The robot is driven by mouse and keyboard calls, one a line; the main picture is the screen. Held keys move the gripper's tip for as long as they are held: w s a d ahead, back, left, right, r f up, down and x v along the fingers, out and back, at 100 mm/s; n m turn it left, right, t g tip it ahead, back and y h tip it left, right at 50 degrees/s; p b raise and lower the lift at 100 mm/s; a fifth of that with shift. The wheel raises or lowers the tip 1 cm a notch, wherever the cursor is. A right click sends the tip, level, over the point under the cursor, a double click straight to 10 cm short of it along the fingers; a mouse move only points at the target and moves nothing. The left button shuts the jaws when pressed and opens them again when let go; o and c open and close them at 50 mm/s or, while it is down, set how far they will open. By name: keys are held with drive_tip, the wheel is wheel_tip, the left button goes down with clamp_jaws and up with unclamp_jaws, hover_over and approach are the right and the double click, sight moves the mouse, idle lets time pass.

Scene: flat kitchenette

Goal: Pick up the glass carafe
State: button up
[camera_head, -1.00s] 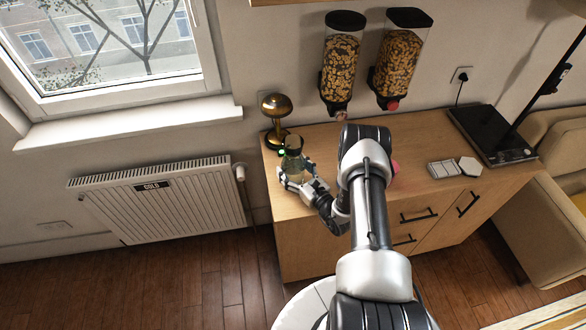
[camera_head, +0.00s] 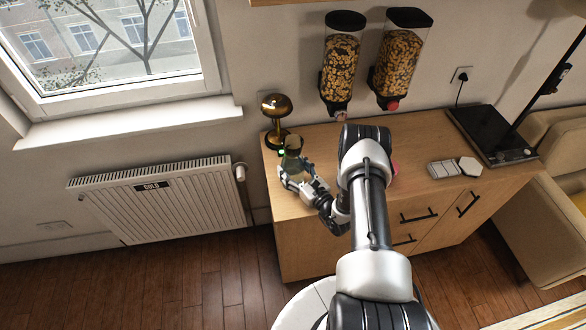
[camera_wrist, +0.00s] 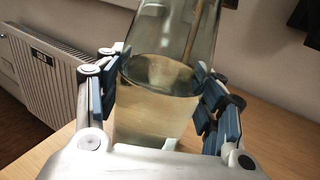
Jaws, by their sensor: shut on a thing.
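The glass carafe (camera_head: 293,163) stands upright at the left end of the wooden cabinet top, partly hidden by my gripper in the head view. In the wrist view the carafe (camera_wrist: 157,100) is clear glass, holding a pale yellowish liquid up to about its shoulder. My gripper (camera_head: 296,176) is around the carafe's body. In the wrist view my gripper's blue-grey finger pads (camera_wrist: 162,92) press on its left and right sides. Its base is mostly hidden, so I cannot tell whether it touches the cabinet top.
A brass mushroom-shaped lamp (camera_head: 276,120) stands just behind the carafe. Two cereal dispensers (camera_head: 341,65) hang on the wall. A black hob or scale (camera_head: 494,135) and white tiles (camera_head: 444,168) lie to the right. A radiator (camera_head: 160,200) is left of the wooden cabinet (camera_head: 325,245).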

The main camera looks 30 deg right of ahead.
drive_tip(key=shift+r, duration=0.25)
